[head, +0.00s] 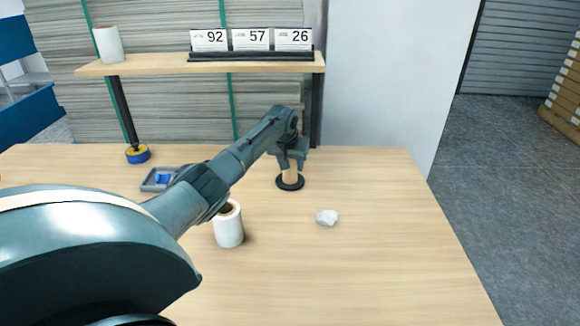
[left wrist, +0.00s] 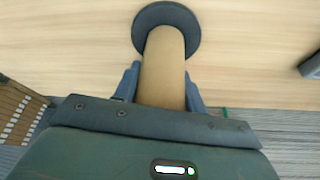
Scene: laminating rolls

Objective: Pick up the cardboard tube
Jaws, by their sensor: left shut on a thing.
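The cardboard tube (head: 290,175) is brown and stands upright on a round black base (head: 290,184) on the table. In the left wrist view the tube (left wrist: 163,70) shows large between the fingers, with the dark disc (left wrist: 166,16) at its far end. My left gripper (head: 291,164) is over the tube from above, and in the left wrist view its fingers (left wrist: 163,85) are shut on the tube's two sides. The gripper hides the tube's upper part in the head view. My right gripper is not in view.
A white roll (head: 228,226) stands beneath my left arm. A crumpled white piece (head: 327,217) lies to its right. A grey tray (head: 158,180) and a blue-yellow tape roll (head: 138,154) are at left. A shelf (head: 160,65) with number cards (head: 251,40) and another white roll (head: 108,45) stands behind.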

